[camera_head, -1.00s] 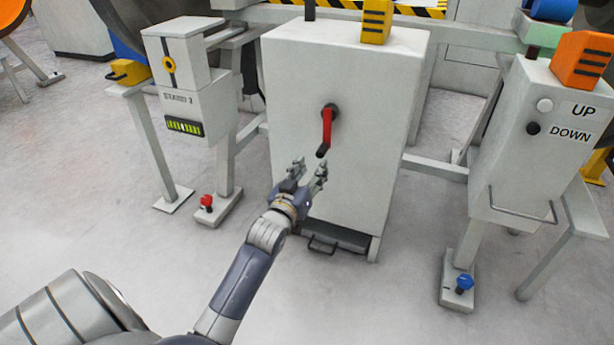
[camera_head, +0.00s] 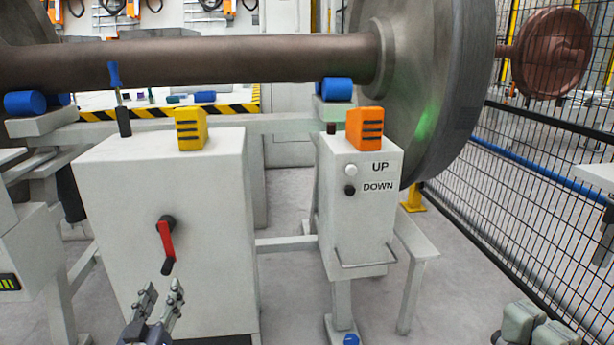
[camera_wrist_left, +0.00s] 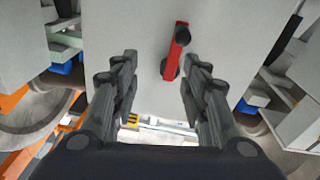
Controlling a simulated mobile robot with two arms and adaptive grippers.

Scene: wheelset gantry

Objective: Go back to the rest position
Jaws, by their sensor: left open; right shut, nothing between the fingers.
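My left gripper (camera_head: 160,292) is open and empty in the lower left of the head view. It is in front of the white cabinet, below the red lever (camera_head: 166,245). In the left wrist view its two fingers (camera_wrist_left: 160,85) are spread apart, and the red lever (camera_wrist_left: 176,50) shows beyond and between them, with no visible contact. My right gripper (camera_head: 537,325) shows as grey-green rounded blocks at the lower right edge, shut and empty, mostly cut off by the frame.
The white cabinet (camera_head: 110,200) carries a yellow block (camera_head: 190,128). The UP/DOWN box (camera_head: 360,225) with an orange block (camera_head: 365,128) stands right of it. A wheelset axle (camera_head: 200,60) spans behind. A black mesh fence (camera_head: 520,200) is at right.

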